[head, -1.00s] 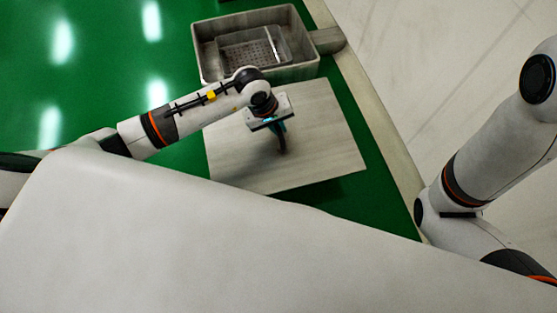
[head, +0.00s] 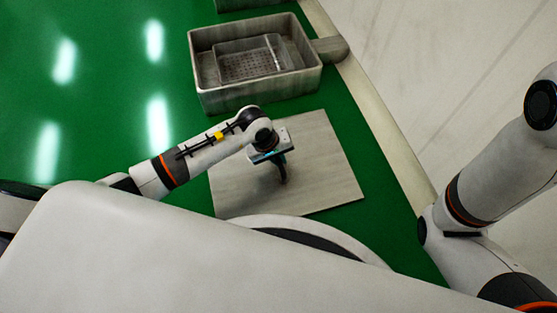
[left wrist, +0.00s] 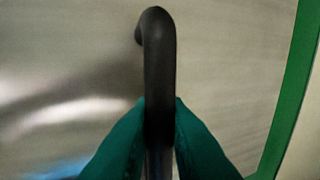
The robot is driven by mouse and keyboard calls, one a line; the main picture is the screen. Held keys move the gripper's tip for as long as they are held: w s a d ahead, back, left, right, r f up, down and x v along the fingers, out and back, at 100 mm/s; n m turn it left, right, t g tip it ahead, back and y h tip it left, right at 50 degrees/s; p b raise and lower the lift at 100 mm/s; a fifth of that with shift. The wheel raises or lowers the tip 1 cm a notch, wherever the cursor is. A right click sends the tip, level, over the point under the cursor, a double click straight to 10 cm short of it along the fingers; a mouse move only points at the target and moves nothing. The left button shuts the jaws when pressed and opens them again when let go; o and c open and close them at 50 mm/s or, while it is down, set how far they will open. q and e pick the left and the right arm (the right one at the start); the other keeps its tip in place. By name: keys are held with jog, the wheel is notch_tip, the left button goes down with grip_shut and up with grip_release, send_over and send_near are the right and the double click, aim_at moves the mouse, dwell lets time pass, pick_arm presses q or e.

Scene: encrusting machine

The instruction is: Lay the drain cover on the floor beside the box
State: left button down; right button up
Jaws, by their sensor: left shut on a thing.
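The drain cover (head: 325,160) is a flat pale grey square plate with a dark curved handle, seen below the box in the head view. My left gripper (head: 282,172) is above the plate and shut on its handle. In the left wrist view the green fingers close on both sides of the dark handle (left wrist: 158,60). The box (head: 205,98) is a grey open-topped container with a perforated basket inside, beyond the plate. A strip of green floor shows between box and plate. I cannot tell whether the plate touches the floor. My right gripper is out of view.
The green floor (head: 110,120) is clear to the left of the box. A pale kerb (head: 385,140) runs along the right side, with light tiled floor beyond it. A grey channel (head: 331,48) joins the box to the kerb.

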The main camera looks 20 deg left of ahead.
aim_at(268, 168)
pick_arm(q)
jog(key=shift+w+r, duration=0.1)
jog(key=shift+r, duration=0.05)
jog(key=c, duration=1.4)
grip_release()
jog(key=shift+f, duration=0.2)
jog(key=p+v, duration=0.8)
jog(key=v, duration=0.4)
